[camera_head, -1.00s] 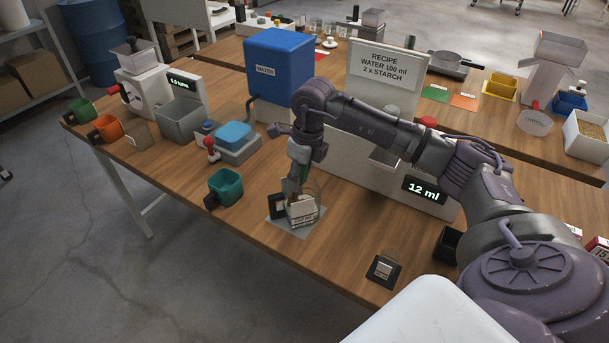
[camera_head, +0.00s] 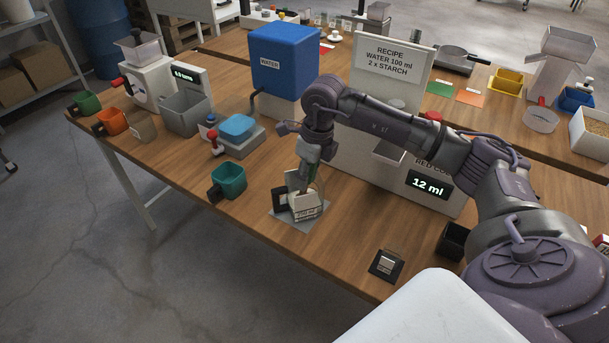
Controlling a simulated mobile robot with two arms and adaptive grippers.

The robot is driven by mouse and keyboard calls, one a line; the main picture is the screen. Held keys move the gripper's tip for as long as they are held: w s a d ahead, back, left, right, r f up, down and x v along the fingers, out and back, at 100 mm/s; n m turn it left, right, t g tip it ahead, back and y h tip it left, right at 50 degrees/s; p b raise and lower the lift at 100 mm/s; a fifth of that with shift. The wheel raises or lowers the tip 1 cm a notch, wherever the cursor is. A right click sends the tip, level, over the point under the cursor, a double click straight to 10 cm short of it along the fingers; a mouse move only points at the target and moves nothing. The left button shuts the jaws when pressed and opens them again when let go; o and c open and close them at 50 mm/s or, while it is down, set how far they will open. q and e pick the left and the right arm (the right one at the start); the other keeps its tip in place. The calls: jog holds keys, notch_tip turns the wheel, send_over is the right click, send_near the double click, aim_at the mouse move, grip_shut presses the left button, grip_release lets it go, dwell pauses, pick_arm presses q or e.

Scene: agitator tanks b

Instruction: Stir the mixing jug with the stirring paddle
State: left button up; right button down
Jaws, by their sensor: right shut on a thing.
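The mixing jug (camera_head: 309,208), whitish with a printed label and a dark handle, stands on a grey mat (camera_head: 290,222) near the front edge of the table. My right gripper (camera_head: 303,184) comes down over the jug's mouth. It is shut on a thin upright thing with a bit of green showing, which looks like the stirring paddle (camera_head: 313,172). The paddle's lower end is hidden by the gripper and the jug, so I cannot tell how deep it sits. My left gripper is out of view.
A teal cup (camera_head: 230,180) stands left of the jug. A blue water tank (camera_head: 285,65) and a recipe board (camera_head: 392,72) stand behind. A dispenser display (camera_head: 429,186) reads 12 ml. A small dark pad (camera_head: 386,265) lies front right. Bare table lies between pad and jug.

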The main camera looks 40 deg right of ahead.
jog(key=shift+s+d, duration=0.25)
jog(key=shift+d, duration=0.35)
jog(key=shift+w, duration=0.15)
jog(key=shift+w+d, duration=0.25)
jog(key=shift+w, duration=0.5)
jog(key=shift+w+a, duration=0.3)
jog(key=shift+a, duration=0.5)
jog(key=shift+s, duration=0.1)
